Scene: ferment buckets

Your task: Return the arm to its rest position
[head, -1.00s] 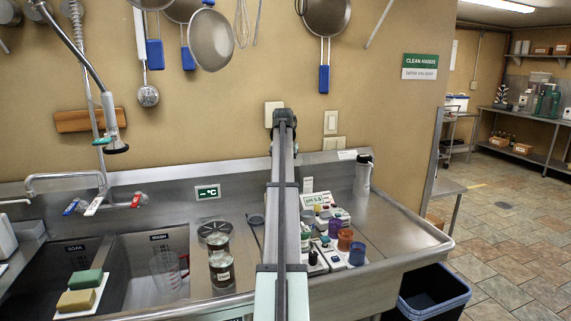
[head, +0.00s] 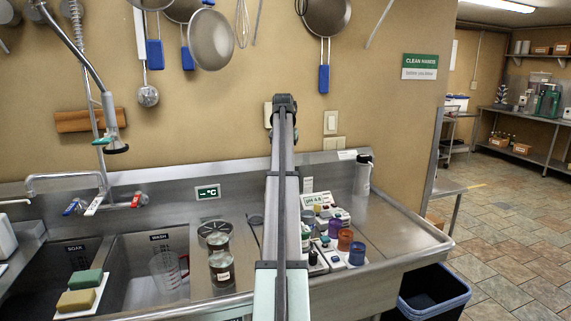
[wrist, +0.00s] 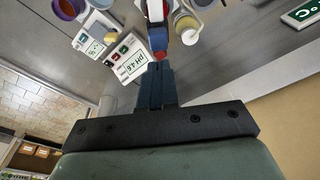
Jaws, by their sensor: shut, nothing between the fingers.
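My gripper (wrist: 155,80) shows in the wrist view with its dark fingers shut together and nothing between them. In the head view my arm rises through the middle of the picture, and the fingers are hidden behind it. In the wrist view a pH meter (wrist: 132,62) reading 4.6 lies to the left of the fingers. The pH meter also shows in the head view (head: 317,199), right of my arm on the steel counter. A small red and blue piece (wrist: 158,40) appears just beyond the fingertips; I cannot tell whether they touch.
A lidded jar (head: 221,262) stands left of my arm. Several coloured cups, including an orange one (head: 345,239), stand right of it. The sink basin (head: 140,255) holds a measuring jug (head: 166,268). A steel flask (head: 363,174) stands at the back. Pans hang on the wall above.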

